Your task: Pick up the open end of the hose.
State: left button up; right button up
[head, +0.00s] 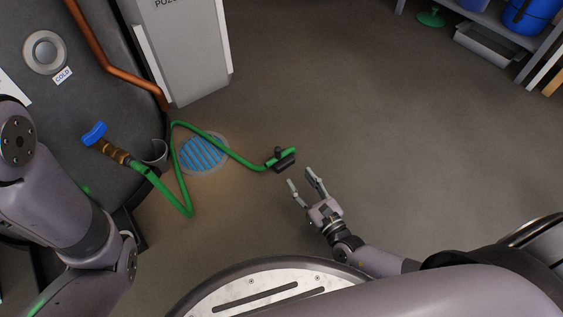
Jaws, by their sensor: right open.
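A green hose (183,187) runs from a brass valve with a blue handle (95,133) on the dark tank, loops over the floor and ends at a dark clip-like piece (282,160) on its open end. The open end lies at the middle of the view. My right gripper (304,183) is open and empty, with its two fingers pointing toward the open end, just below and to the right of it. I see a small gap between fingertips and hose. My left arm comes in at the left edge; its gripper is not in view.
A round floor drain with a blue grate (203,153) lies under the hose. The dark tank (75,60) with a copper pipe (98,62) and a grey cabinet (183,50) stand at upper left. A shelf with a blue bucket (530,15) is at upper right.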

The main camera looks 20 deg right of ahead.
aim_at(280, 153)
jog(key=b+x, duration=0.2)
jog(key=x, duration=0.4)
jog(key=b+x, duration=0.3)
jog(key=x, duration=0.1)
jog(key=shift+a+f, duration=0.2)
jog(key=shift+f, duration=0.05)
jog(key=shift+w+a+r, duration=0.1)
jog(key=shift+w, duration=0.45)
jog(key=shift+c, duration=0.3)
grip_shut()
jog(key=shift+r, duration=0.1)
